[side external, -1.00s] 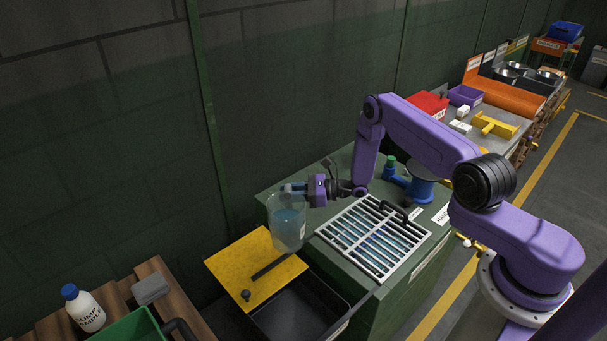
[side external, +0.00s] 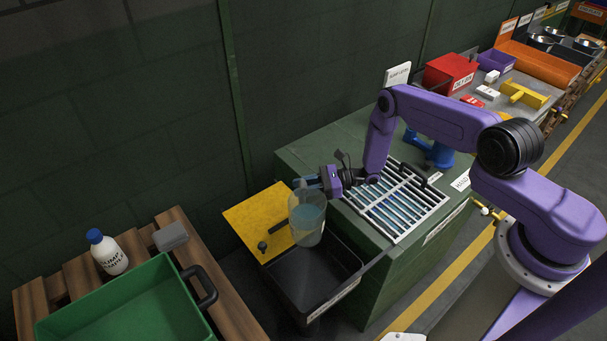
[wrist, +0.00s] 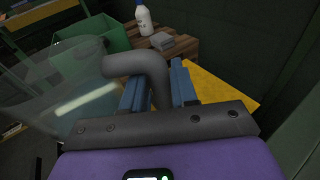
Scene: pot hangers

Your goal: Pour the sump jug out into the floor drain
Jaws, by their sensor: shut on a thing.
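The sump jug (side external: 308,222) is a clear jug with bluish liquid in it. It looks roughly upright, held in the air in front of the yellow plate and the black bin's far edge. My gripper (side external: 313,183) is shut on its grey handle. In the wrist view the handle (wrist: 145,68) stands between my blue fingers, and the clear jug wall (wrist: 75,95) fills the left. A pale-barred drain grate (side external: 390,208), with blue showing between the bars, lies on the green cabinet to the jug's right. Which opening is the floor drain, I cannot tell for certain.
The open black bin (side external: 305,282) stands below the jug, beside the yellow plate (side external: 252,222). A green crate (side external: 125,310), white bottle (side external: 108,252) and grey block (side external: 170,236) sit on a wooden pallet at left. The grate has a black handle (side external: 415,172) standing up.

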